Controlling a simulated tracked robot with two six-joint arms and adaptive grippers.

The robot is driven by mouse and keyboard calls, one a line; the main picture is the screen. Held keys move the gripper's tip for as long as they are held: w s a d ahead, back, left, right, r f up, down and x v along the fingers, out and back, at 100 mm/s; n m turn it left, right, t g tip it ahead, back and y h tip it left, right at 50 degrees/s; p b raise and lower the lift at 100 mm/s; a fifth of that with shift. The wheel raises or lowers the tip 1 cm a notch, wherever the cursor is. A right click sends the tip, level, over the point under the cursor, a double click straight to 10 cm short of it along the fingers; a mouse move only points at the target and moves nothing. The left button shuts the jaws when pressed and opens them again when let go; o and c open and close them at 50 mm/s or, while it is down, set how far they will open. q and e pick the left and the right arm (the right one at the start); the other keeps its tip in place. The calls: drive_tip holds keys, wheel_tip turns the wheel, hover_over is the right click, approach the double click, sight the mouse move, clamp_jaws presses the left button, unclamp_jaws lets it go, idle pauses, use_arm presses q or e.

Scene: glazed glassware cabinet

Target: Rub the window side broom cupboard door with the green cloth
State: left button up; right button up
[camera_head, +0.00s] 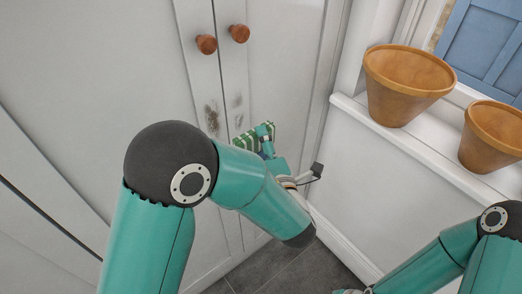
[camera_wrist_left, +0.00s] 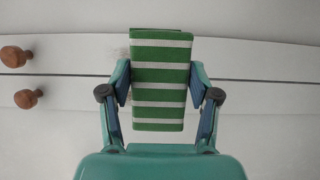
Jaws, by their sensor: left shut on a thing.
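The white window side broom cupboard door (camera_head: 286,70) is the right one of a pair and has a round wooden knob (camera_head: 239,33). A dark smudge (camera_head: 238,103) marks it near the seam. My left gripper (camera_head: 266,136) is shut on the green cloth (camera_head: 245,143), which has white stripes, just below and right of that smudge. The wrist view shows the cloth (camera_wrist_left: 160,80) between both fingers, in front of the door. I cannot tell whether it touches the door.
The left door (camera_head: 140,60) has its own knob (camera_head: 206,44) and a smudge (camera_head: 211,117). Two terracotta pots (camera_head: 405,88) (camera_head: 492,135) stand on the windowsill (camera_head: 365,118) at right. Dark floor tiles (camera_head: 300,270) show below.

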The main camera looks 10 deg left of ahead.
sight(240, 117)
use_arm(q)
drive_tip(key=shift+w+a+r, duration=0.1)
drive_tip(key=shift+w+a, duration=0.8)
drive_tip(key=shift+a, duration=0.25)
drive_tip(key=shift+w+a, duration=0.9)
drive_tip(key=shift+a, duration=0.25)
drive_tip(key=shift+w+a, duration=0.6)
drive_tip(key=shift+a, duration=0.15)
